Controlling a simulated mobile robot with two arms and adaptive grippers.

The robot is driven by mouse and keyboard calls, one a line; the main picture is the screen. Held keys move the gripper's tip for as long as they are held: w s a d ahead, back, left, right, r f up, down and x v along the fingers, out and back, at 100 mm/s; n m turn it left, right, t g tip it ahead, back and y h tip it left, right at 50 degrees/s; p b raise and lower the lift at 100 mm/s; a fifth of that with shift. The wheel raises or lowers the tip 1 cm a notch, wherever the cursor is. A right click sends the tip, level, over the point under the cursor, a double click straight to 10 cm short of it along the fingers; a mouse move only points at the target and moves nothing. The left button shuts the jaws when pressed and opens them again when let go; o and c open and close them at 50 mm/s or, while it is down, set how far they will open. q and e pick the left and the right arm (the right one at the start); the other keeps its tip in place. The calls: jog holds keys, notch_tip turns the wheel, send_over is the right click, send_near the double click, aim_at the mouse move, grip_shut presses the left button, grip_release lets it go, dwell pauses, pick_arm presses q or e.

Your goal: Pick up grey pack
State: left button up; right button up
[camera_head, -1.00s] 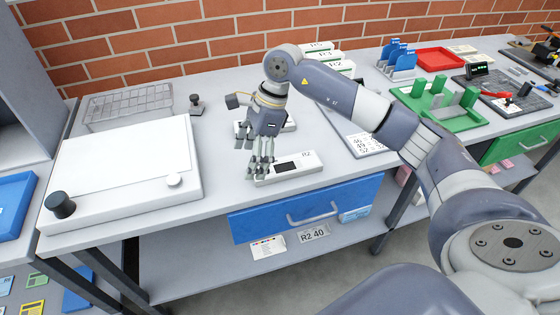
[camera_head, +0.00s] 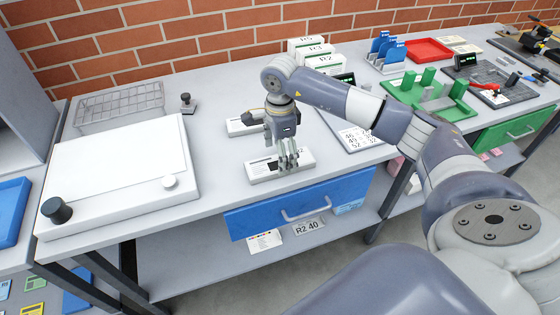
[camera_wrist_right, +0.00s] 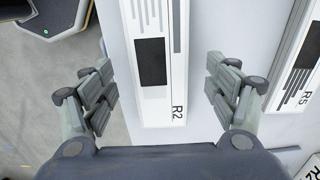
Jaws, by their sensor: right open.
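A pale grey-white newspaper pack marked R2 (camera_head: 262,173) lies flat near the table's front edge, above the blue drawer. In the right wrist view the pack (camera_wrist_right: 160,104) runs lengthwise between the fingers, with a dark rectangle and thin lines on its top. My right gripper (camera_head: 287,160) points down over the middle of this pack. In the wrist view the gripper (camera_wrist_right: 167,90) is open, with one finger on each side of the pack and visible gaps. My left gripper is not in view.
A second pack, marked R5 (camera_wrist_right: 300,62), lies just behind; the arm partly covers it in the head view (camera_head: 238,127). A white board with black knob (camera_head: 110,165) is left. A number sheet (camera_head: 358,138) and green tray (camera_head: 455,112) are right. Bare tabletop lies left of the pack.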

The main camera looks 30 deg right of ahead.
jog(key=shift+f, duration=1.3)
jog(key=c, duration=1.3)
jog(key=shift+r, duration=0.15)
